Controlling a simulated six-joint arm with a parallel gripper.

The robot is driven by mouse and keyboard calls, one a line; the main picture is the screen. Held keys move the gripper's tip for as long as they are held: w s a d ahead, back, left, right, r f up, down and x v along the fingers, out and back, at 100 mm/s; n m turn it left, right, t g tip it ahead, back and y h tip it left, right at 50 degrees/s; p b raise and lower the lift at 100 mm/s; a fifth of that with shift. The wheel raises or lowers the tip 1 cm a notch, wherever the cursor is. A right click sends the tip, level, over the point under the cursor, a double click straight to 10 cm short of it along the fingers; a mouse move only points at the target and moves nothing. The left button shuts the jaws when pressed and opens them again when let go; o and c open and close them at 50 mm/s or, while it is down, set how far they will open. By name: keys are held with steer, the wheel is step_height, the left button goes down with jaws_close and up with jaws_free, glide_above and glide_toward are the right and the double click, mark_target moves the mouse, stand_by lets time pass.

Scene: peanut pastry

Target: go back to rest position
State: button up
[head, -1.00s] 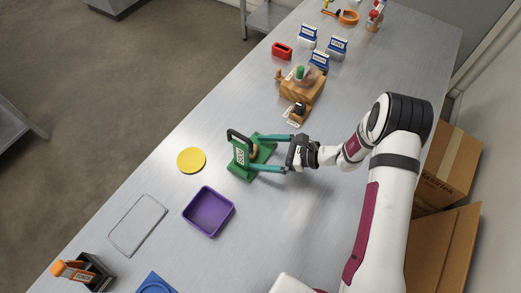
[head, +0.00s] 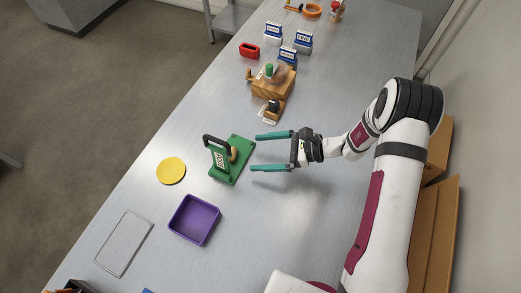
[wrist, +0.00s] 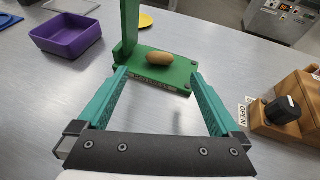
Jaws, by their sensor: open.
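My gripper (head: 254,153) is open and empty, its two teal fingers pointing left in the head view. It is just right of a green stand (head: 230,172) with an upright panel and dark handle, apart from it. A tan peanut-like piece (head: 233,154) lies on the stand's base. In the wrist view, the peanut-like piece (wrist: 166,58) rests on the green base (wrist: 150,72), beyond my open fingertips (wrist: 158,72). Nothing is between the fingers.
A purple tray (head: 194,220), a yellow disc (head: 171,171) and a clear flat tray (head: 124,243) lie left and in front. A wooden block device (head: 273,86), a red item (head: 249,50) and blue-white boxes (head: 304,42) stand behind.

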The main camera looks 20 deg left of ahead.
steer(key=s+d+r+n+h, duration=0.2)
steer(key=s+d+r+n, duration=0.15)
steer(key=r, duration=0.35)
steer(key=s+d+r+n+h, duration=0.2)
steer(key=d+r, duration=0.2)
steer(key=r, duration=0.3)
steer(key=s+d+r+n+t+h, duration=0.3)
steer(key=s+d+h, duration=0.4)
steer(key=s+d, duration=0.6)
steer(key=shift+d+r+t, duration=0.4)
steer(key=shift+d+r, duration=0.45)
steer(key=shift+d, duration=0.1)
